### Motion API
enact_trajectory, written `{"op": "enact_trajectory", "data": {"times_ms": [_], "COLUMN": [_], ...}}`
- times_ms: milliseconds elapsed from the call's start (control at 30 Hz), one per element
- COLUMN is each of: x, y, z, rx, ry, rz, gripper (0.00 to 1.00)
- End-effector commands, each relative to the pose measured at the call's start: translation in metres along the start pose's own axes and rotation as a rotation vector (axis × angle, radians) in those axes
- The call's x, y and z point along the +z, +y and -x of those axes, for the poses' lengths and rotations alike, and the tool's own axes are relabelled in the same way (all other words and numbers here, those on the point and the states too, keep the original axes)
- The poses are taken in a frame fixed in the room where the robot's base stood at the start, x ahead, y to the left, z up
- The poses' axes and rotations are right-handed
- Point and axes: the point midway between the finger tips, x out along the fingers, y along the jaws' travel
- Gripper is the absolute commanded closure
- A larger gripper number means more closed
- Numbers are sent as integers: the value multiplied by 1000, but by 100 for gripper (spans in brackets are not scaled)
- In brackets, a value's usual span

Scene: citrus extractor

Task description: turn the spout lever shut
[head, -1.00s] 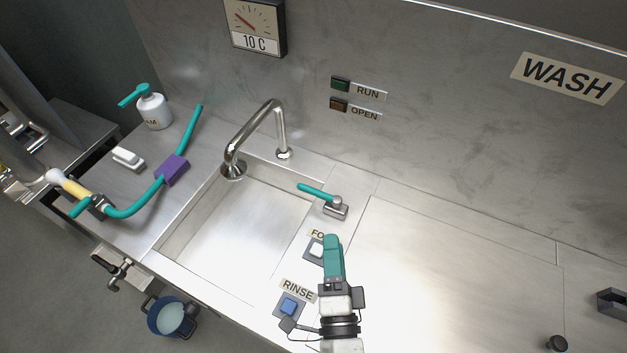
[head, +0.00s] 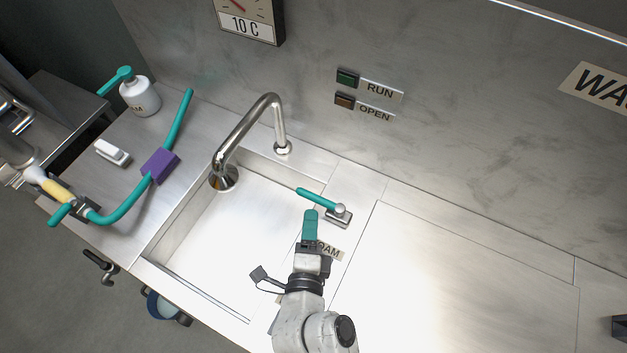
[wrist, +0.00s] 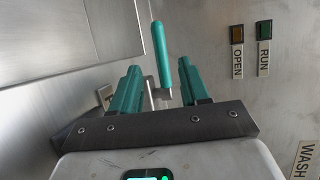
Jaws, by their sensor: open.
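The teal lever (head: 316,197) sits on a small metal base (head: 339,217) beside the basin's right rim, to the right of the tall faucet. Its handle points up and left in the head view. My gripper (head: 310,216) is just below the handle in the head view, its teal fingers pointing toward it. In the wrist view the lever (wrist: 161,58) stands upright in the picture, between and beyond the open fingers of my gripper (wrist: 158,84). The fingers are empty. Whether either touches the lever cannot be told. Part of the base is hidden in the wrist view.
The curved faucet (head: 250,120) rises over the basin, left of my gripper. RUN (head: 347,78) and OPEN (head: 344,100) buttons are on the back wall. A flat metal panel (head: 450,270) lies clear at right. A teal tube with a purple block (head: 160,165) stands left.

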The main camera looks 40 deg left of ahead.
Motion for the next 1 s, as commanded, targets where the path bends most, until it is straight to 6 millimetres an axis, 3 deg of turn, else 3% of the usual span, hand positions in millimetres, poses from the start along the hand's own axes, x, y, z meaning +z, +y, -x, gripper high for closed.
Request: {"op": "enact_trajectory", "data": {"times_ms": [533, 700, 1000], "x": [0, 0, 0], "y": [0, -1, 0], "z": [-88, -100, -102], "rx": [-1, -2, -1], "ry": [0, -1, 0], "rz": [-1, 1, 1], "gripper": [55, 55, 55]}}
